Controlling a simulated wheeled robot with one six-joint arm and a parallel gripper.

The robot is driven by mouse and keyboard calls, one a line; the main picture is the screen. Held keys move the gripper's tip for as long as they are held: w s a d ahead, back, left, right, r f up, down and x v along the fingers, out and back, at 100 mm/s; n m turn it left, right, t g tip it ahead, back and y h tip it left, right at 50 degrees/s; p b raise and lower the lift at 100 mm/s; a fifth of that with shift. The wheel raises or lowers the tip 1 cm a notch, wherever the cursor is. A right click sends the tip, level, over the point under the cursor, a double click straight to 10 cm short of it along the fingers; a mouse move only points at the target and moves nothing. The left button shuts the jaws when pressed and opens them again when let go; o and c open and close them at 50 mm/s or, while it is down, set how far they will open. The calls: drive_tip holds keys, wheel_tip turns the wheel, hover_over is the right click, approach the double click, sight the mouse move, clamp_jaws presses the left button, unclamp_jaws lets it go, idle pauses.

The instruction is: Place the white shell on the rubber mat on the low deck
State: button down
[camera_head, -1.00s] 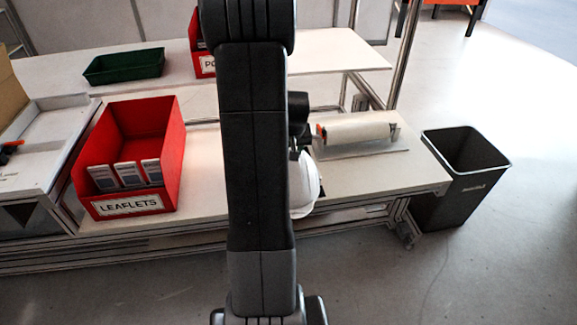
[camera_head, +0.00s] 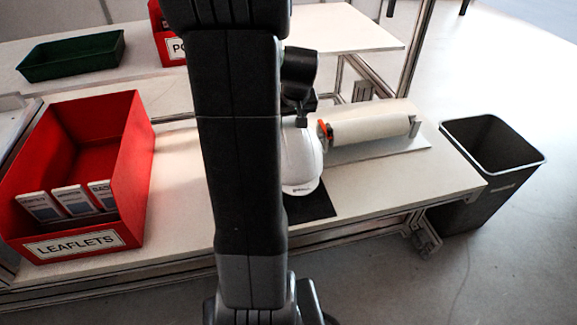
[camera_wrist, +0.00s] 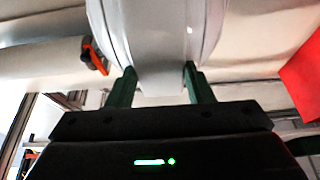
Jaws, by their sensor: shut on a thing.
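The white shell (camera_head: 303,162) shows in the head view just right of my arm, which hides its left part. It fills the top middle of the wrist view (camera_wrist: 160,45). My gripper (camera_wrist: 159,86) is shut on the shell, with one green finger at each side of its lower part. The black rubber mat (camera_head: 314,207) lies on the low deck (camera_head: 375,192), partly hidden by the shell and my arm. The shell appears over the mat; whether it touches the mat I cannot tell.
A white roll (camera_head: 368,131) with an orange-ended holder stands close right of the shell. A red LEAFLETS bin (camera_head: 128,150) sits left on the deck. A green tray (camera_head: 72,56) is on the upper shelf. A dark waste bin (camera_head: 488,180) stands right of the deck.

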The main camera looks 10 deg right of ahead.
wheel_tip(320, 180, down, 9)
drive_tip(key=shift+r+b, duration=0.15)
drive_tip(key=shift+b, duration=0.65)
drive_tip(key=shift+f, duration=0.25)
drive_tip(key=c, duration=0.7)
unclamp_jaws()
drive_tip(key=shift+r, duration=0.1)
drive_tip(key=shift+r, duration=0.25)
drive_tip(key=p+v, duration=0.2)
drive_tip(key=v, duration=1)
